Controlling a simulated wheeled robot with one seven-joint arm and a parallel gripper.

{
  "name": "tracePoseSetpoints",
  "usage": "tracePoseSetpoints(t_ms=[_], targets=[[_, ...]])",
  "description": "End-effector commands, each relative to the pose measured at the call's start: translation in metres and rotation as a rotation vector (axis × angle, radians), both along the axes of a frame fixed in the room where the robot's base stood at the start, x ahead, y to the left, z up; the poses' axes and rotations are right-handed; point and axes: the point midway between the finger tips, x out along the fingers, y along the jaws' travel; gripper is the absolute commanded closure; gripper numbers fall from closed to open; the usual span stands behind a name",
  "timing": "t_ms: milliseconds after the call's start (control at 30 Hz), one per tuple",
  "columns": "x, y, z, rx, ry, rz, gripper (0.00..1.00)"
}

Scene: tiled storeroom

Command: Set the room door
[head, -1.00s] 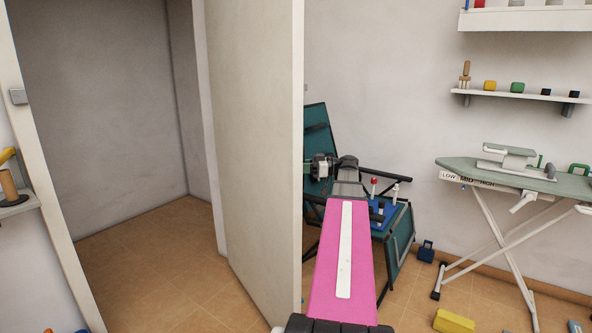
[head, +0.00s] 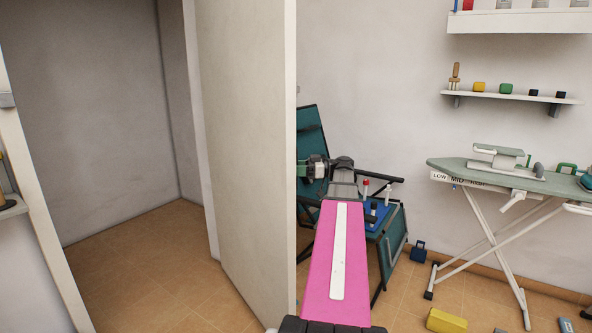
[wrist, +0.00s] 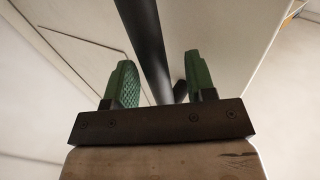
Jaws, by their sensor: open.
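The room door (head: 245,140) is a plain white panel standing open, with a dim bare recess to its left. Its free edge is the vertical edge nearest my arm. My gripper (head: 304,169) is just right of that edge in the head view, partly hidden. In the wrist view my gripper (wrist: 160,62) has two green fingers, apart and open. A dark bar (wrist: 145,45) runs between and beyond the fingers; I cannot tell whether it touches them or what it belongs to. No handle on the door is clearly visible.
A dark teal folding chair (head: 398,235) with a blue tray of items stands behind my arm. An ironing board (head: 440,165) stands at the right, with a yellow block (head: 446,321) on the floor before it. Floor in the recess (head: 150,260) is clear.

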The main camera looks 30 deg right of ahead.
Motion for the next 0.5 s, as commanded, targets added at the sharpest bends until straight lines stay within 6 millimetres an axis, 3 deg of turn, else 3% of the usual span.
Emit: tracePoseSetpoints(t_ms=[500], targets=[[-0.039,-0.079,0.000,0.001,0.000,-0.001,0.49]])
